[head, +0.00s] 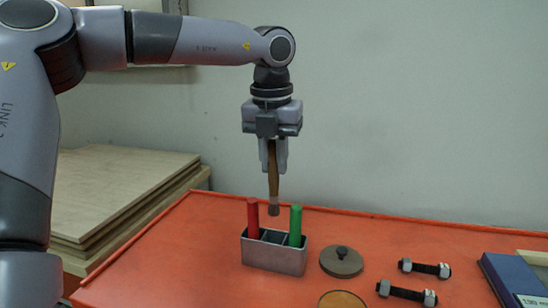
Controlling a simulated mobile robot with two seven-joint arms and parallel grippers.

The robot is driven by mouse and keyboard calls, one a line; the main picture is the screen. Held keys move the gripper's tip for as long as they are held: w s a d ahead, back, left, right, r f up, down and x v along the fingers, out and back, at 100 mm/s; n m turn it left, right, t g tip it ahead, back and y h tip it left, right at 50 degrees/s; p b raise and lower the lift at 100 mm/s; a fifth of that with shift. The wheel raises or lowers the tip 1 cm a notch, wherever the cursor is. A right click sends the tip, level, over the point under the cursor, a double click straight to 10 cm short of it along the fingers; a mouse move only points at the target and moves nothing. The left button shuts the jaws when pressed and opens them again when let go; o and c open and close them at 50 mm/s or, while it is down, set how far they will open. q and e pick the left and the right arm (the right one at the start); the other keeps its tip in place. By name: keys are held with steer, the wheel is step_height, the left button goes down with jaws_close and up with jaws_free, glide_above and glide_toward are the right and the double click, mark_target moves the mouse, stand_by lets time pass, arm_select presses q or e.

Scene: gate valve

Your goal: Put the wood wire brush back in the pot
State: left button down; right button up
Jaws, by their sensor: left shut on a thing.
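My left gripper (273,155) points down and is shut on the wood wire brush (273,180). The brush is upright, its brown wooden part between the fingers and its grey end (274,209) at the bottom. It hangs above the grey metal pot (273,258), which stands on the orange bench. The pot has compartments; a red stick (253,218) stands in the left one and a green stick (295,226) in the right one. The middle part between them looks empty. The brush's end appears just above the pot's rim, apart from it. My right gripper is not in view.
A round grey disc with a knob (341,261) lies right of the pot. Two bolts with nuts (425,268) (407,292), a round tan-topped thing (341,300) and a blue box (512,278) are further right and front. Stacked boards (115,190) stand at left.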

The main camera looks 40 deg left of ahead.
mark_target(274, 201)
arm_select(q)
steer(key=shift+f+b, duration=3.25)
steer(key=shift+f, duration=1.05)
steer(key=c, duration=1)
jaws_free()
steer(key=shift+o, duration=0.2)
steer(key=shift+r, duration=0.15)
steer(key=shift+s+d+r, duration=0.1)
steer(key=shift+s+r, duration=0.1)
steer(key=shift+r, duration=1.55)
steer(key=shift+s+d+r, duration=0.1)
steer(key=shift+s+r, duration=0.1)
steer(key=shift+r, duration=1.5)
steer(key=shift+s, duration=0.1)
